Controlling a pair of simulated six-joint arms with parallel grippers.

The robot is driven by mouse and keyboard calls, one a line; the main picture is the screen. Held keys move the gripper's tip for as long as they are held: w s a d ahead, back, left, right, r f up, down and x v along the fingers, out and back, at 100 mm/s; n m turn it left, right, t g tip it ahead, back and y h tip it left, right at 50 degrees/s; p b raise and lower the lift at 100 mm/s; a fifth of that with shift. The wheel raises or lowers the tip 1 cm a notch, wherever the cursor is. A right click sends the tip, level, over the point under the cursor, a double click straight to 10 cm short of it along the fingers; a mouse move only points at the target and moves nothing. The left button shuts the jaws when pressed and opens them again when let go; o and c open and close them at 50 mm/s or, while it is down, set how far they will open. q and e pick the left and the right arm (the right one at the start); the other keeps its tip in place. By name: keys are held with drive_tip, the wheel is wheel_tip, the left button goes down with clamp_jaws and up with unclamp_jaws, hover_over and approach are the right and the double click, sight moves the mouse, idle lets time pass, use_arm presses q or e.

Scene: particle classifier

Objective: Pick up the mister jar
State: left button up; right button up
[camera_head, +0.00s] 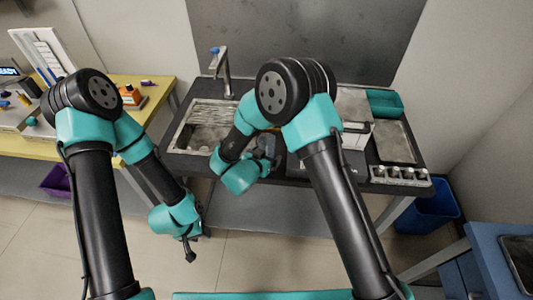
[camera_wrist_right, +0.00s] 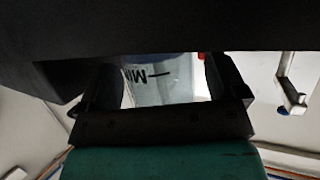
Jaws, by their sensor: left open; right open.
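The mister jar (camera_wrist_right: 172,82) is a clear, pale container with dark markings. In the right wrist view it shows upside down between the fingers of my right gripper (camera_wrist_right: 163,92), which is open. I cannot tell whether the fingers touch it. In the head view my right gripper (camera_head: 262,162) is low over the front of the sink counter, partly hidden by its own wrist, and the jar is not clear there. My left gripper (camera_head: 188,250) is open and empty, hanging over the floor left of the counter.
The counter holds a sink (camera_head: 200,135) with a faucet (camera_head: 221,68), a grey tray (camera_head: 395,141) and a rack of small cups (camera_head: 400,175). A yellow table (camera_head: 148,98) with small items stands at the left. A blue bin (camera_head: 432,208) is at the right.

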idle(0.3)
drive_tip(key=c, duration=1.1)
drive_tip(key=shift+r, duration=0.25)
drive_tip(key=shift+s+r, duration=0.1)
drive_tip(key=shift+r, duration=1.5)
drive_tip(key=shift+s+a+r, duration=0.1)
drive_tip(key=shift+s+r, duration=0.1)
drive_tip(key=shift+s, duration=2.45)
drive_tip(key=shift+s+r, duration=0.25)
drive_tip(key=shift+s, duration=2.35)
drive_tip(key=shift+s+a+r, duration=0.1)
drive_tip(key=shift+s+r, duration=0.1)
drive_tip(key=shift+s, duration=2.45)
